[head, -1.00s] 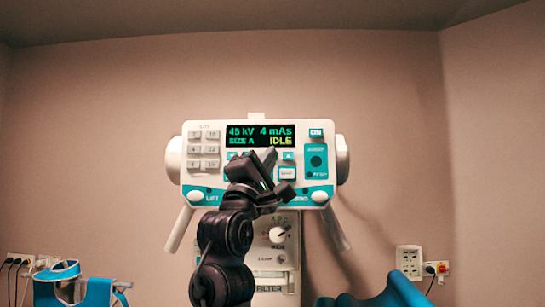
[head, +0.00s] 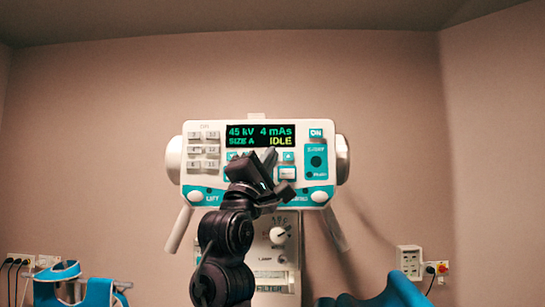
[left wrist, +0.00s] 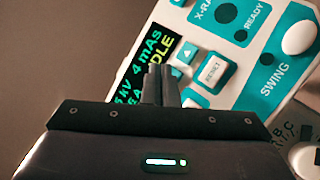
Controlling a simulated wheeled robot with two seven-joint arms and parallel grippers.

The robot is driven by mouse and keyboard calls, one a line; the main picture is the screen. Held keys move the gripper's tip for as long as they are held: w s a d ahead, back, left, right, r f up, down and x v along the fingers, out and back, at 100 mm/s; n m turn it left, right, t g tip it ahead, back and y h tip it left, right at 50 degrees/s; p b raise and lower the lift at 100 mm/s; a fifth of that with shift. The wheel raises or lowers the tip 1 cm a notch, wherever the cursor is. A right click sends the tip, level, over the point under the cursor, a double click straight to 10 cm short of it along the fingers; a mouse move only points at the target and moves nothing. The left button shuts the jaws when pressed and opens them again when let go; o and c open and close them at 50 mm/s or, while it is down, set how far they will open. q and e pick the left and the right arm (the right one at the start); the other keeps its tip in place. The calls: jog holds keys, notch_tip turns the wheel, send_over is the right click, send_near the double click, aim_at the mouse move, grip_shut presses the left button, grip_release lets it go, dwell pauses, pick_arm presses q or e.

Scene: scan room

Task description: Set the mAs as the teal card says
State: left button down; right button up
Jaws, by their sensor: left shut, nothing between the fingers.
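The control panel (head: 217,184) is a white and teal console on the wall side. Its display (head: 261,135) reads 45 kV, 4 mAs, SIZE A, IDLE; part of it also shows in the left wrist view (left wrist: 155,48). My left gripper (head: 268,158) is shut and empty in front of the panel, just below the display. In the left wrist view its fingertips (left wrist: 160,72) are close to a teal up-arrow button (left wrist: 187,52); I cannot tell if they touch. A RESET button (left wrist: 213,69) is to the right. No teal card is recognisable. My right gripper is out of view.
Grey buttons (head: 204,150) fill the panel's left side. A selector dial (head: 278,235) sits below the panel. Blue padded items stand at lower left (head: 68,271) and lower right (head: 385,292). Wall sockets (head: 409,262) are at right.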

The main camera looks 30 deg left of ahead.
pick_arm(q)
jog(key=shift+w+a, duration=0.1)
jog(key=shift+w, duration=0.1)
jog(key=shift+w+a, duration=0.25)
jog(key=shift+w, duration=0.05)
dwell(0.8)
jog(key=shift+s+d, duration=0.1)
jog(key=shift+s, duration=0.05)
jog(key=shift+s+d+b, duration=0.35)
jog(key=shift+s, duration=0.2)
jog(key=s+d, duration=0.1)
jog(key=s+b, duration=0.1)
jog(key=s+d, duration=0.1)
jog(key=s, duration=0.1)
jog(key=shift+s+d, duration=0.1)
jog(key=shift+d, duration=0.2)
jog(key=shift+f, duration=0.1)
dwell(0.9)
